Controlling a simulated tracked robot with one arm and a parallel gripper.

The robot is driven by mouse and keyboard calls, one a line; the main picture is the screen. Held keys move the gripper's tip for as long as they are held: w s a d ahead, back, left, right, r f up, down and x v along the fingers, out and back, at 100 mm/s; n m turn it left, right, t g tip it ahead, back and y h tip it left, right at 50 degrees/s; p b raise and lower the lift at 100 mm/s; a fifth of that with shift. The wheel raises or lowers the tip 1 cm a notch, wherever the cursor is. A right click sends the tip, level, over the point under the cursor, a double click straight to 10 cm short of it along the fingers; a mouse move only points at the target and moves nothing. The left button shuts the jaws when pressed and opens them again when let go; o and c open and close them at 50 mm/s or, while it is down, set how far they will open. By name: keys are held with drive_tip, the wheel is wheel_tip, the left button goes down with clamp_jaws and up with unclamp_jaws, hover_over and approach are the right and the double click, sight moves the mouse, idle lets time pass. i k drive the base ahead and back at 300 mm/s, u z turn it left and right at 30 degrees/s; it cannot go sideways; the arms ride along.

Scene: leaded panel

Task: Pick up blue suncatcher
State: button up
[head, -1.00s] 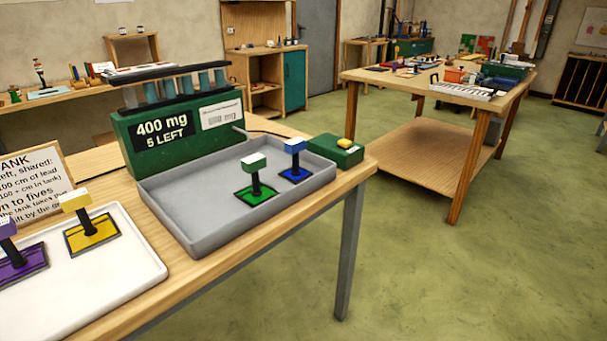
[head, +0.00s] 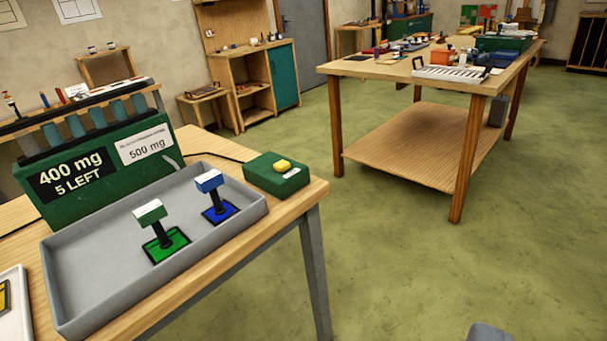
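The blue suncatcher (head: 219,213) is a small blue pane with a dark frame, lying flat near the right end of the grey tray (head: 100,277). A black stem rises from it to a blue block with a white side (head: 209,181). The green suncatcher (head: 166,247), with a similar stem and a green and white block, lies just left of it in the same tray, apart from it. My gripper's fingers do not show, and nothing touches the blue suncatcher.
A green box (head: 277,175) with a yellow button stands right of the tray. A green dispenser (head: 99,167) reading "400 mg, 5 LEFT" stands behind it. A second wooden table (head: 400,72) is further back. Open floor (head: 420,270) lies to the right.

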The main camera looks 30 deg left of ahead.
sight(221, 211)
drive_tip(key=u, duration=0.05)
drive_tip(key=i, duration=1.6)
drive_tip(key=u, duration=0.8)
